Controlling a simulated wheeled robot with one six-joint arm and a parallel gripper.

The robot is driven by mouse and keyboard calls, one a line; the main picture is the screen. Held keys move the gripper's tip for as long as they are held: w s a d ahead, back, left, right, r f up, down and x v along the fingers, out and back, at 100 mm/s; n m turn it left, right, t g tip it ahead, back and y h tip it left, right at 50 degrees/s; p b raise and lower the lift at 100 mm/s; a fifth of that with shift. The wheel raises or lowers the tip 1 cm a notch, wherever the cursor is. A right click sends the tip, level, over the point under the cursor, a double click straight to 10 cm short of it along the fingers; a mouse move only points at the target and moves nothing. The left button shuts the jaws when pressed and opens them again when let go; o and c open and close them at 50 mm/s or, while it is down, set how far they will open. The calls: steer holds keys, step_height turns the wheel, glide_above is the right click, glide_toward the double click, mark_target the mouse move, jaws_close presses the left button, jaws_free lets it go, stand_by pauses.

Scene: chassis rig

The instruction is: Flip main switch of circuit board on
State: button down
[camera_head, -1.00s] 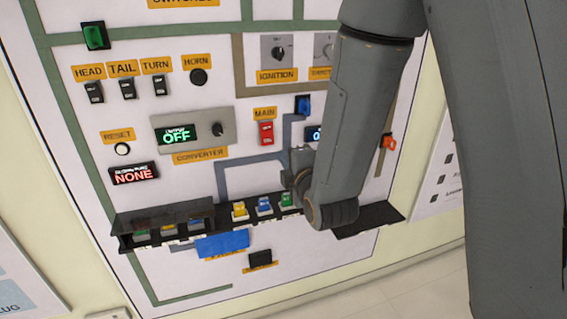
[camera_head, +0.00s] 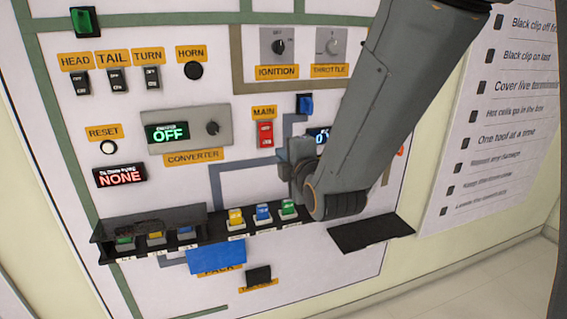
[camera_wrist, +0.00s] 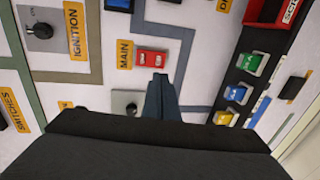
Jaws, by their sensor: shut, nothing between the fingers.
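The main switch (camera_head: 265,134) is a red rocker on the white board, just under the yellow MAIN label (camera_head: 264,112). It also shows in the wrist view (camera_wrist: 151,58), beside its label. My gripper (camera_head: 284,157) is just below and to the right of the switch in the head view. In the wrist view my gripper's closed fingertips (camera_wrist: 159,78) point at the board just beside the red switch. They hold nothing. I cannot tell whether they touch the board or the switch.
The converter panel (camera_head: 222,112) with a green OFF display is left of the switch. A blue switch (camera_head: 305,104) sits at the upper right. A black rail (camera_head: 222,231) with several coloured fuses runs below. A dark flat shelf (camera_head: 371,233) juts out at the lower right.

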mark_target(267, 144)
steer(key=p+x, duration=0.3)
steer(key=x, duration=0.8)
steer(key=shift+w, duration=0.2)
steer(key=shift+a+f, duration=0.15)
